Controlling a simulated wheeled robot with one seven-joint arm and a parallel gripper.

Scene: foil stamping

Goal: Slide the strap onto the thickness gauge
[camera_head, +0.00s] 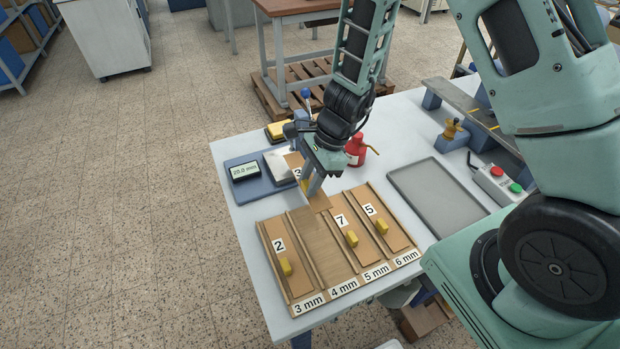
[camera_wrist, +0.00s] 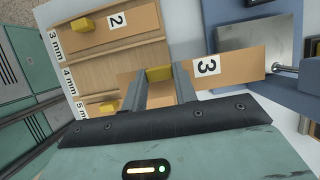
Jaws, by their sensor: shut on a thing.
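My gripper (camera_head: 308,187) is shut on the yellow knob (camera_wrist: 158,73) of the tan strap labelled 3 (camera_wrist: 235,66). The strap's near end (camera_head: 320,203) shows below my fingers, over the back of the slotted board. Its far, numbered end reaches toward the thickness gauge (camera_head: 246,187), a blue base with a display, a metal plate and a blue-knobbed post. I cannot tell whether strap and plate touch. My arm hides part of the strap in the head view.
The slotted board (camera_head: 330,262), marked 3 to 6 mm, holds straps 2 (camera_head: 283,258), 7 (camera_head: 356,243) and 5 (camera_head: 383,225); the 4 mm slot is bare. A red bottle (camera_head: 355,150) stands close behind my gripper. A grey tray (camera_head: 437,197) lies right.

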